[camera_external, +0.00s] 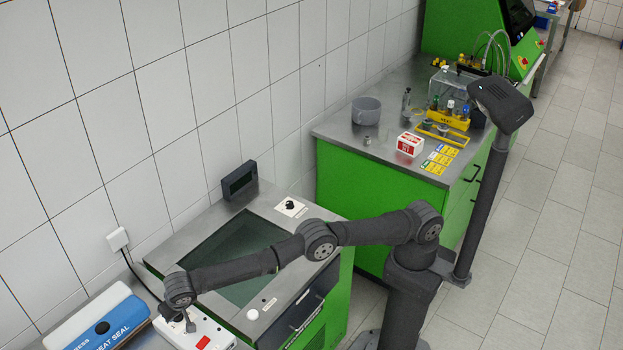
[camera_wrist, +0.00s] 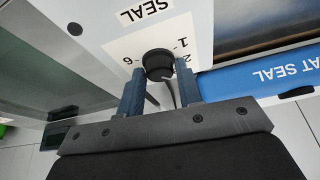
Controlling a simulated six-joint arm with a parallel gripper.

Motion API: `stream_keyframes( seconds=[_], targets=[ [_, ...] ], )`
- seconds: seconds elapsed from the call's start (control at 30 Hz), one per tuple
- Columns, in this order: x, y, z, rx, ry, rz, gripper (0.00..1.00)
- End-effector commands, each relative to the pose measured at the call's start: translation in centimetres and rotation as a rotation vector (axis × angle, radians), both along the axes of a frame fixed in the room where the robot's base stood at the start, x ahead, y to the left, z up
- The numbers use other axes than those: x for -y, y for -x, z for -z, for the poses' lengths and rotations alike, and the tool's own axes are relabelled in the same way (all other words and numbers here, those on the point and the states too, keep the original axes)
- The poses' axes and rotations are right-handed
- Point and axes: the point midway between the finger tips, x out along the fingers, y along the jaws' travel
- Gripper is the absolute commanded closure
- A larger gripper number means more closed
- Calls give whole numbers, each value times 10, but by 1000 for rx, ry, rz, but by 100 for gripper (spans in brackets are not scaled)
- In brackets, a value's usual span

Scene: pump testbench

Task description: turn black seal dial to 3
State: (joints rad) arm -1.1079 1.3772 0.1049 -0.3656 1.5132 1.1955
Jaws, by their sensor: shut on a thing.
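The black seal dial (camera_wrist: 158,62) shows in the wrist view, on a white panel marked "SEAL" upside down. The digits 6, 1 and 2 show around it; its pointer is hard to make out and the 3 is not readable. My gripper (camera_wrist: 160,78) is shut on the dial, with one blue-grey finger on each side. In the external view my gripper (camera_external: 188,324) reaches down onto the white control box (camera_external: 213,330) of the heat sealer, and the dial is hidden there.
The blue and white heat sealer (camera_external: 98,322) lies left of the control box. A red switch (camera_external: 203,342) sits on the box near my gripper. Another black knob (camera_external: 290,204) stands on the bench behind, beside a dark glass panel (camera_external: 235,255). A black cable runs to a wall socket (camera_external: 117,239).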

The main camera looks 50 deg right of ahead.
Motion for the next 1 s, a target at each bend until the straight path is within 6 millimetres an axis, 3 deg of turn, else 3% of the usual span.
stream_keyframes(
  seconds=[0.67,0.7,0.77,0.8,1.0],
  targets=[
    [0,0,2,-2,4,39,90],
    [0,0,2,-2,4,39,62],
    [0,0,2,-2,3,38,50],
    [0,0,2,-2,3,38,46],
    [0,0,1,-1,3,38,46]
  ],
)
